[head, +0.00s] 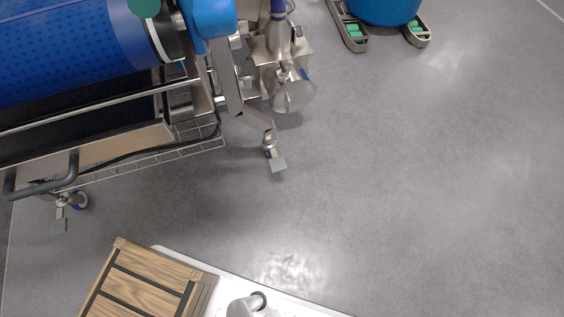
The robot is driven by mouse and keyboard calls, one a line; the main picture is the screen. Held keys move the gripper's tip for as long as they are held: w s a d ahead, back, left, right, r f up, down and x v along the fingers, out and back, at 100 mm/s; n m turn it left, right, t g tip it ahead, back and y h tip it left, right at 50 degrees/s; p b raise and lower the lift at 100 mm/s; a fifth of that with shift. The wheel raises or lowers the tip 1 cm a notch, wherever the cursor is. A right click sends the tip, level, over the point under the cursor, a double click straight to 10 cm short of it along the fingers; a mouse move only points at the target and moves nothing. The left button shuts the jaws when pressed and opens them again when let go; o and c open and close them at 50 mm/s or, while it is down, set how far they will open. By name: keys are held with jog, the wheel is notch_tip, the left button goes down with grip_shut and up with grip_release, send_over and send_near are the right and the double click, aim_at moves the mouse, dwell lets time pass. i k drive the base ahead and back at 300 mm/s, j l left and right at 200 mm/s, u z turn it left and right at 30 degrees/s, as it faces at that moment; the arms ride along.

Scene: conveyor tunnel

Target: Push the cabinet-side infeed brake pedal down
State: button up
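Two casters with small grey brake pedals show under the conveyor frame in the head view. One pedal (278,165) sticks out from the caster (269,145) at the frame's right end, over open floor. The other pedal (59,226) is at the caster (70,202) on the left, partly dim in shadow. I cannot tell which is the cabinet-side infeed pedal, nor whether either is up or down. My gripper is not in view.
The conveyor with its blue belt (65,50) and metal rails fills the upper left. A steel cylinder (295,92) juts out above the right caster. A blue round container (383,8) stands on a wheeled base at the top. A slatted wooden piece (150,280) is at lower left. Floor at right is clear.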

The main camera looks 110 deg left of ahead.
aim_at(277, 163)
jog(key=u, duration=3.25)
